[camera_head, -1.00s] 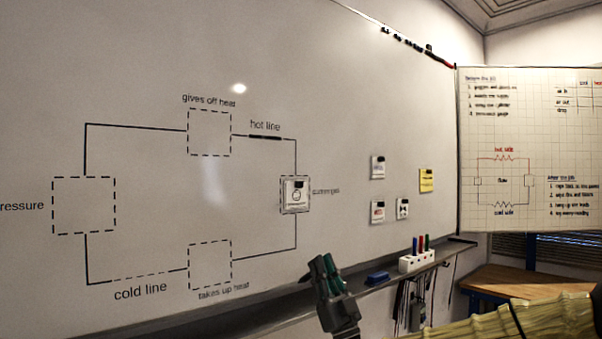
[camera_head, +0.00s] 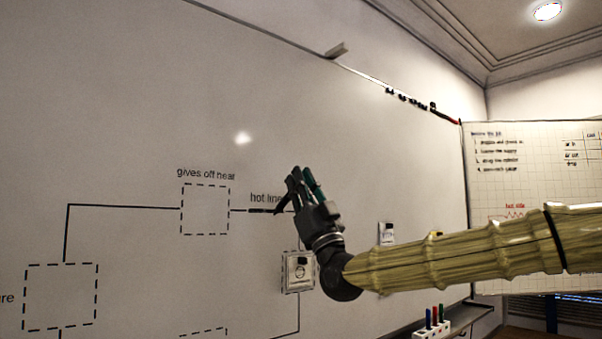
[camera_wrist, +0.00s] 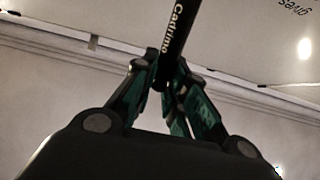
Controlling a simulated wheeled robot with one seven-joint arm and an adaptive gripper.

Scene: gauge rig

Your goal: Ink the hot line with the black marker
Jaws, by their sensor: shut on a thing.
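The hot line (camera_head: 262,211) is on the whiteboard, right of the "gives off heat" box, with its label above it. A thick black stroke shows along it, and its right part is behind my gripper (camera_head: 297,183). My gripper is shut on the black marker (camera_wrist: 178,30), which reads "Cadrimo" in the wrist view. In the head view a dark, slim shape at the fingers, likely the marker, is near the right end of the stroke. I cannot tell whether its tip touches the board.
The whiteboard (camera_head: 110,110) fills the left and middle. A square magnet card (camera_head: 299,271) sits below my gripper, another card (camera_head: 387,233) to the right. The pen holder (camera_head: 432,330) with colored markers is on the tray at lower right. A paper chart (camera_head: 530,165) hangs at right.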

